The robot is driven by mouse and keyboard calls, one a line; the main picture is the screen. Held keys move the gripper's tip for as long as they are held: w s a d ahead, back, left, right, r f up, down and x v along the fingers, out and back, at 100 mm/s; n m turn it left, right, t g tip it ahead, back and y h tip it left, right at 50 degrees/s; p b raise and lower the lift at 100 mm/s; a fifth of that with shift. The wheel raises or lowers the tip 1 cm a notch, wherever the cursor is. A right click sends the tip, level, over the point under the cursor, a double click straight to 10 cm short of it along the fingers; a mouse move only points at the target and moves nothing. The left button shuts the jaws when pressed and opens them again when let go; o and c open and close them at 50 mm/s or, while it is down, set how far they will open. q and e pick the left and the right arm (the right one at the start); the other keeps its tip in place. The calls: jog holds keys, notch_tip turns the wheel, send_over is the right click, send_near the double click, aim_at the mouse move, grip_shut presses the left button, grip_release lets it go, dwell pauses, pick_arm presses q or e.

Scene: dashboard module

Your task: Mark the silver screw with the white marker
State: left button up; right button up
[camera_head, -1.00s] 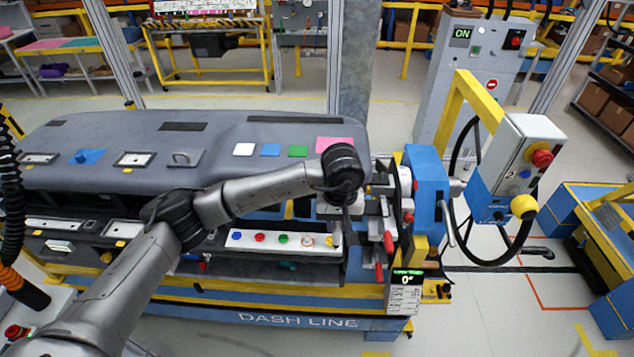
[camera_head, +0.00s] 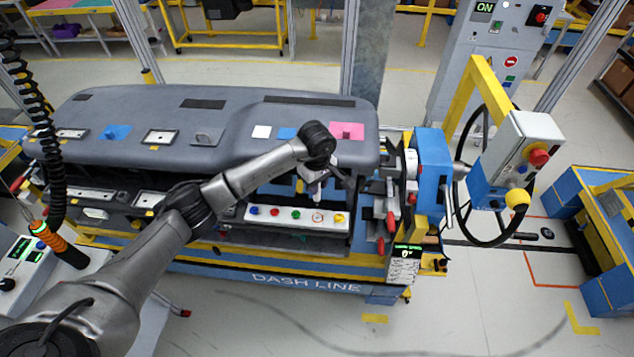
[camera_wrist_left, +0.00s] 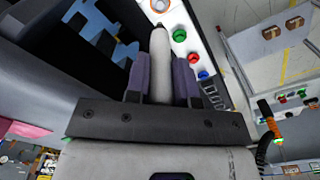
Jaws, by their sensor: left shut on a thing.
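My left gripper (camera_head: 314,184) hangs over the rear edge of the white button strip in the head view. In the left wrist view its two fingers (camera_wrist_left: 162,82) are shut on the white marker (camera_wrist_left: 160,55), a pale cylinder with a dark tip pointing away from the wrist. The tip shows near the strip; I cannot tell whether it touches anything. I cannot pick out the silver screw for certain in either view. My right gripper is not in view.
The white strip (camera_head: 267,213) bears blue, red, green, ringed white and yellow buttons. The grey dashboard (camera_head: 230,160) lies behind it, with coloured pads on top. A blue and yellow clamp unit (camera_head: 428,178) stands to the right. Floor in front is clear.

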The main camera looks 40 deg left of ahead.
aim_at(317, 197)
pick_arm(q)
jog(key=shift+f+b, duration=0.8)
jog(key=shift+b, duration=0.15)
jog(key=shift+f+b, duration=1.6)
jog(key=shift+f, duration=0.2)
jog(key=shift+d+f, duration=0.1)
jog(key=shift+f+b, duration=0.3)
jog(key=shift+b, duration=0.2)
dwell(0.6)
